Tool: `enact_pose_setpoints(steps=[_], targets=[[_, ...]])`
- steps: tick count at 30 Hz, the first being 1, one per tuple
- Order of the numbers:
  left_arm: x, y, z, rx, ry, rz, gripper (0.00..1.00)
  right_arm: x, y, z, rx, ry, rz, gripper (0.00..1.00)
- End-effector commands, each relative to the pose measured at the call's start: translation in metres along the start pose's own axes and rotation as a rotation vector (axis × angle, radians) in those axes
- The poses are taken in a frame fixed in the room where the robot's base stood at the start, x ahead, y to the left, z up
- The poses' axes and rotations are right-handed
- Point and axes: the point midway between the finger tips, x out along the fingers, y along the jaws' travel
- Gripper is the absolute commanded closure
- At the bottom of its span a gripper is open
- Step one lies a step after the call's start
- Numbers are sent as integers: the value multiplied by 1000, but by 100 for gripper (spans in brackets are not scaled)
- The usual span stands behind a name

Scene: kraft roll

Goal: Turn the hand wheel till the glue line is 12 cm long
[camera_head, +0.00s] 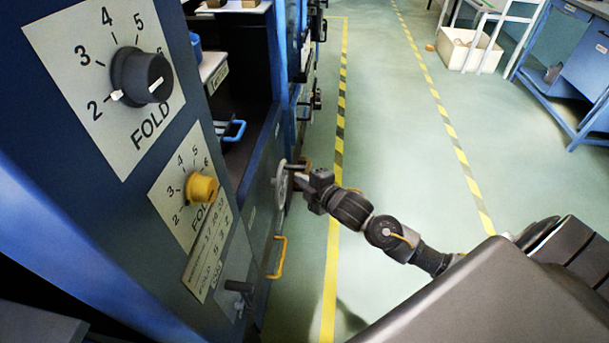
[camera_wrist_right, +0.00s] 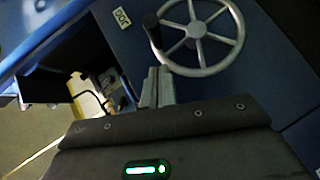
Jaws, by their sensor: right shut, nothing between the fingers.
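The hand wheel (camera_wrist_right: 195,31) is a pale grey spoked wheel on the blue machine front. In the right wrist view it is at the top, with a dark crank handle (camera_wrist_right: 152,22) standing out at its left side. In the head view the wheel (camera_head: 281,186) shows nearly edge-on. My right gripper (camera_head: 295,171) is shut and empty near the wheel; its fingers (camera_wrist_right: 158,78) point at the wheel's lower left in the wrist view, just below the handle. I cannot tell whether they touch the wheel. My left gripper is out of view. I cannot make out a glue line.
A blue panel at the left carries a black FOLD knob (camera_head: 143,76) and a yellow knob (camera_head: 201,188). A yellow handle (camera_head: 276,258) sticks out below the wheel. Green floor with striped lines is free to the right; a white crate (camera_head: 468,50) and blue bench (camera_head: 570,90) stand far off.

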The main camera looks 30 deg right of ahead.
Motion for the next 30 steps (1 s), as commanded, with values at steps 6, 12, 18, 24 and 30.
enact_pose_setpoints(steps=[6, 12, 18, 24, 30], targets=[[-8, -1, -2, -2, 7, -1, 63, 21, 0, 22, -2, -2, 1, 100], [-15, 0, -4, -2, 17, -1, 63, 27, 0, 29, -1, -1, 1, 100], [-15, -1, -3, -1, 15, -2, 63, 28, 0, 29, 0, -1, 1, 100], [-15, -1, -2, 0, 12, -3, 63, 28, 1, 29, 1, 0, -1, 100], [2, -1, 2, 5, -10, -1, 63, 35, 4, 21, 15, 13, -22, 100]])
